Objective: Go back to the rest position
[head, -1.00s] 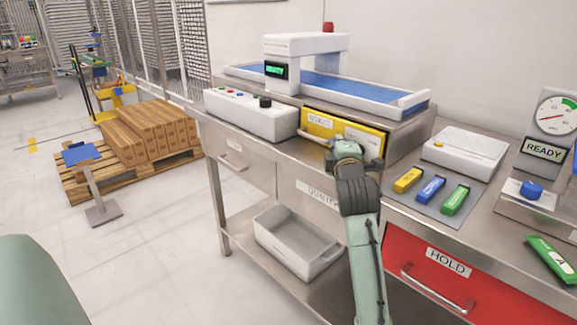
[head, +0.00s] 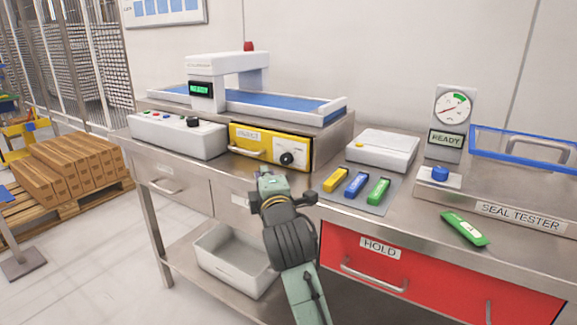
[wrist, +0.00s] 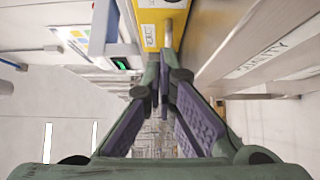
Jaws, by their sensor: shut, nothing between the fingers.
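My arm reaches up from the bottom of the head view, and its wrist is in front of the bench edge, below the yellow drawer unit (head: 271,148). In the wrist view my gripper (wrist: 160,78) is shut and empty, its dark finger pads close together. The yellow front also shows in the wrist view (wrist: 150,17), beyond the fingertips, with its handle (wrist: 169,30) in line with them. I see no contact between the fingers and the handle. In the head view my fingertips are hidden behind my wrist.
A yellow, a blue and a green pouch lie on a grey mat (head: 388,205). A green packet (head: 465,229) lies near the seal tester (head: 500,209). The red HOLD drawer (head: 400,268) is shut below. A grey bin (head: 235,262) stands on the lower shelf.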

